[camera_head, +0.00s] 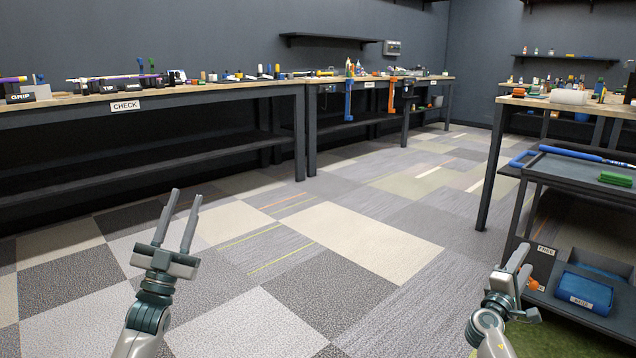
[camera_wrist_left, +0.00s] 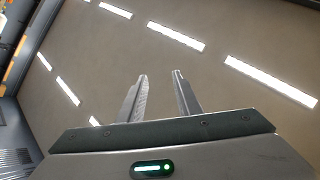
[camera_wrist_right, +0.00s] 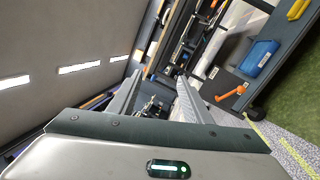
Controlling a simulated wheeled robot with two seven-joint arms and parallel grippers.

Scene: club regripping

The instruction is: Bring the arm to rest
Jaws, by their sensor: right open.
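My left gripper (camera_head: 182,220) is raised over the carpeted floor at the lower left of the head view. Its two fingers are apart and hold nothing. In the left wrist view the fingers (camera_wrist_left: 160,90) stand apart against the ceiling and its light strips. My right gripper (camera_head: 520,262) is at the lower right of the head view, in front of the dark cart (camera_head: 545,175). In the right wrist view its fingers (camera_wrist_right: 155,92) are apart with nothing between them. Both grippers are clear of the benches.
A long bench (camera_head: 200,90) with tools and a CHECK label runs along the back wall. The cart carries a blue rail and a green block (camera_head: 615,179); a blue bin (camera_head: 585,288) sits on its lower shelf. Open carpet (camera_head: 340,240) lies between.

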